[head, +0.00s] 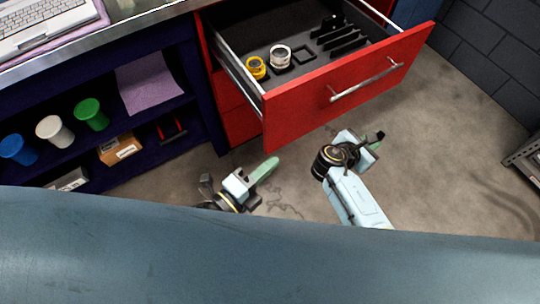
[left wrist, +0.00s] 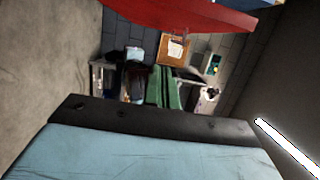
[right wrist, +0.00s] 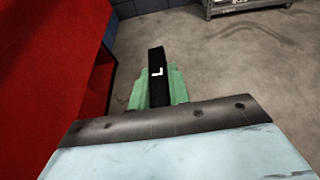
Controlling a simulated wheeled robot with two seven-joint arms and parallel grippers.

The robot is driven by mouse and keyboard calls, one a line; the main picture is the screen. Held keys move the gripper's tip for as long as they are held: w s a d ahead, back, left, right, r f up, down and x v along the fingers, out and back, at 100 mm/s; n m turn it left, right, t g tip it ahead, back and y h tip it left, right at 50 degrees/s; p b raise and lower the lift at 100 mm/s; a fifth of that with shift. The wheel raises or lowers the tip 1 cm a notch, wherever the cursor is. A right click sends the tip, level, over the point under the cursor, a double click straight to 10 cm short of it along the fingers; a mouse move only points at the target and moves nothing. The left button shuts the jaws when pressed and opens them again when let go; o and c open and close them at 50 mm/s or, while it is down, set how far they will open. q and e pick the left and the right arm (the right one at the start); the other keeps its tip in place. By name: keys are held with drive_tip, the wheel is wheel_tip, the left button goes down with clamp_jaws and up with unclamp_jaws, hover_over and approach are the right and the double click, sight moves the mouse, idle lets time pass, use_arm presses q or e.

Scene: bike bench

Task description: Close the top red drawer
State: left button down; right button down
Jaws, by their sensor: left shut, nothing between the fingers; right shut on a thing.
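The top red drawer (head: 345,85) is pulled well out of the red cabinet (head: 238,122), with its silver handle (head: 367,80) on the front. Its red edge also shows at the top of the left wrist view (left wrist: 180,14). My left gripper (head: 266,168) is shut and empty, low in front of the cabinet and apart from the drawer. My right gripper (head: 374,142) is below and in front of the drawer front. Its green fingers are shut on a black block with a white mark (right wrist: 157,75). A red surface fills the left of the right wrist view.
Inside the drawer are a yellow roll (head: 256,68), a white roll (head: 280,56) and several black holders (head: 340,38). A dark blue shelf (head: 205,125) with cups stands left. A laptop (head: 45,22) is on the bench. The floor (head: 450,150) to the right is clear.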

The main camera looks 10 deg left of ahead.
use_arm(q)
drive_tip(key=shift+w+d, duration=0.4)
drive_tip(key=shift+w, duration=1.2)
drive_tip(key=shift+w+d, duration=0.45)
drive_tip(key=shift+w, duration=1.2)
drive_tip(key=shift+w+d, duration=0.4)
drive_tip(key=shift+w, duration=1.2)
